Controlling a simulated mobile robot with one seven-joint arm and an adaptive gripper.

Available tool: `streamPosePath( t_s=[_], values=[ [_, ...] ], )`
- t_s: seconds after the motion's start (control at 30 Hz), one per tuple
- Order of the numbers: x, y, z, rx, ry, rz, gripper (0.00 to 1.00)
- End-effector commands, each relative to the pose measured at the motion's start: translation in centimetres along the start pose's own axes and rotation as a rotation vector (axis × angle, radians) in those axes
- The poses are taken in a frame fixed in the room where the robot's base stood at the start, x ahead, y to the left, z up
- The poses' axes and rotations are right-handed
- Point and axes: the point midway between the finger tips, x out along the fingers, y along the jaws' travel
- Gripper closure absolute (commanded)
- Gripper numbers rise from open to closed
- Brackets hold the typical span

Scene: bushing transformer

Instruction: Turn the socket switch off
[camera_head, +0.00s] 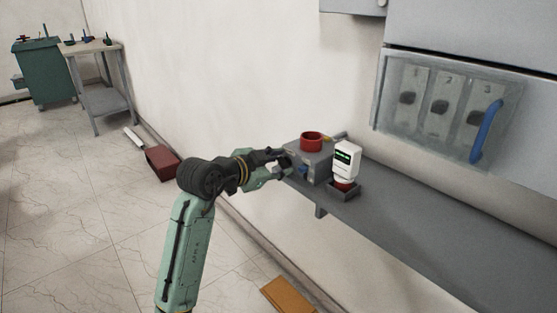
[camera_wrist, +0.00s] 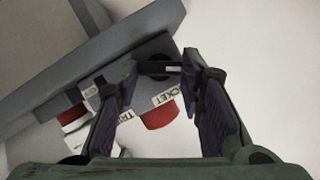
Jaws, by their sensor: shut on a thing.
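The grey switch box (camera_head: 318,162) stands on the wall shelf, with a red round socket (camera_head: 311,141) on top. My gripper (camera_head: 282,168) is at the left side of this box. In the wrist view, a black switch handle (camera_wrist: 160,69) lies between my fingertips (camera_wrist: 162,72), and they are shut on it. Beside it is a white label, partly covered by a finger, reading "CKET" (camera_wrist: 166,97). A second label reading "TRI" (camera_wrist: 125,116) is partly hidden. The head view does not show the handle's position clearly.
A white device with a green display (camera_head: 346,158) stands upright in a dark holder just right of the box. The shelf (camera_head: 430,222) is clear further right. A clear-covered panel with several switches (camera_head: 440,103) and a blue handle (camera_head: 486,130) hangs above.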

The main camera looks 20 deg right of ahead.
Motion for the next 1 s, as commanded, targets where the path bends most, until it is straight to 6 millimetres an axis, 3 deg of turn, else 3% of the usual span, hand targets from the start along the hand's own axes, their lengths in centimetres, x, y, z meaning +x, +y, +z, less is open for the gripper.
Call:
streamPosePath(
  t_s=[0.5,1.0],
  values=[
    [-0.06,-0.53,-0.13,-0.358,-0.001,0.15,0.93],
    [0.02,-0.54,0.13,-0.476,-0.001,0.198,0.93]
  ],
)
